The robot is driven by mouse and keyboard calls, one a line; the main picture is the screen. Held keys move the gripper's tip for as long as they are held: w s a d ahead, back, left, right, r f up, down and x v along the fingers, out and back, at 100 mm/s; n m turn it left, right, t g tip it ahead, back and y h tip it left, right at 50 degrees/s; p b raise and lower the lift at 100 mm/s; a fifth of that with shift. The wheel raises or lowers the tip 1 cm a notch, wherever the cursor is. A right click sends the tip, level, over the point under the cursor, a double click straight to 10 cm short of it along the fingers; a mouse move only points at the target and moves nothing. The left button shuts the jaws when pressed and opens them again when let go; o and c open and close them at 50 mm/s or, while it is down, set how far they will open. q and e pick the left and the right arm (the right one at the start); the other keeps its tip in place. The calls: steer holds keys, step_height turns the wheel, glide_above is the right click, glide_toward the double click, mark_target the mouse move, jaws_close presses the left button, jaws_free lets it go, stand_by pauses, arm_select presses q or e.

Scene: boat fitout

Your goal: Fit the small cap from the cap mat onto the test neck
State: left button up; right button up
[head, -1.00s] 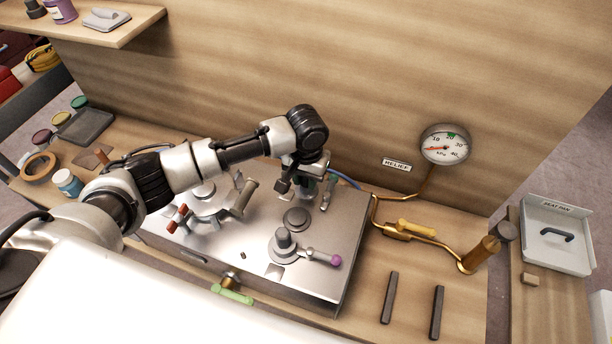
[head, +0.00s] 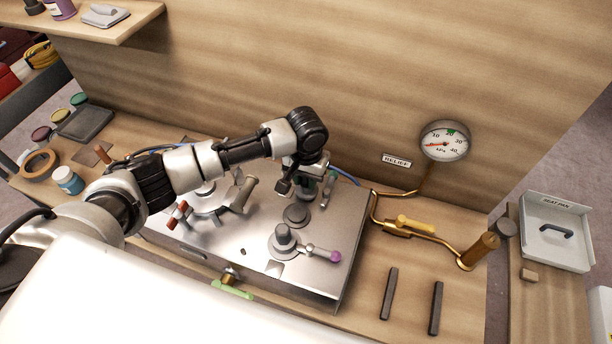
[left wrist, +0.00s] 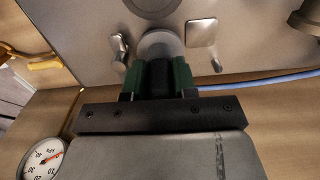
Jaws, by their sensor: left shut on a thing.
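My left gripper (head: 308,190) points down over the back right part of the steel box top (head: 262,262). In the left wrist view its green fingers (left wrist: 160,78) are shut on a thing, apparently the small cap. I cannot tell whether the cap is seated. The cap mat is not clearly identifiable. My right gripper is out of view.
A short post with a purple-tipped lever (head: 334,256) and a low dark disc (head: 297,215) stand on the box near the gripper. A pressure gauge (head: 444,141) and brass pipe with a yellow handle (head: 415,224) are to the right. A blue hose (head: 345,176) runs behind.

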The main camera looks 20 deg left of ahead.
arm_select(q)
steer(key=shift+f, duration=0.3)
steer(key=shift+f, duration=0.3)
stand_by(0.3)
steer(key=o, duration=1.6)
steer(key=shift+c, duration=0.2)
step_height(320, 180, up, 9)
steer(key=p, duration=1)
steer(key=shift+f, duration=0.2)
